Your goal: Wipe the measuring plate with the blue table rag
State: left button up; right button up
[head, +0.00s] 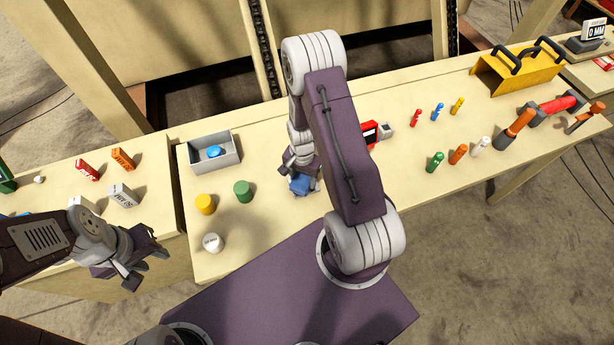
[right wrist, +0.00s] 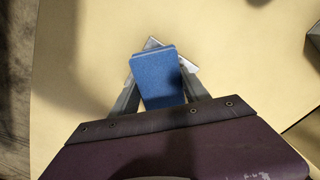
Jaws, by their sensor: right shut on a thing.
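The blue table rag (right wrist: 157,80) is a flat blue block in the right wrist view, between the fingers of my right gripper (right wrist: 157,98). The gripper is shut on it. In the head view the rag (head: 301,185) shows low over the table, below my right gripper (head: 300,174). A silvery plate (right wrist: 188,66), apparently the measuring plate, pokes out from under the rag; most of it is hidden. I cannot tell whether rag and plate touch. My left gripper (head: 148,264) is open and empty, in front of the left table.
A grey bin (head: 229,158) with a blue item stands left of the rag. Yellow (head: 205,204), green (head: 243,191) and white (head: 212,243) cylinders stand nearby. A red device (head: 370,133) and several coloured pegs stand right.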

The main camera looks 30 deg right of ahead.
aim_at(292, 182)
jog(key=a, duration=0.3)
jog(key=shift+w+a, duration=0.1)
jog(key=shift+w, duration=0.2)
jog(key=shift+w+a, duration=0.1)
jog(key=shift+a, duration=0.25)
jog(key=shift+d, duration=0.1)
jog(key=shift+r+p, duration=0.4)
jog(key=shift+p, duration=0.15)
notch_tip(292, 182, up, 5)
jog(key=p, duration=0.4)
jog(key=shift+r, duration=0.1)
jog(key=shift+w, duration=0.1)
notch_tip(292, 182, up, 3)
jog(key=p, duration=0.3)
jog(key=shift+r, duration=0.1)
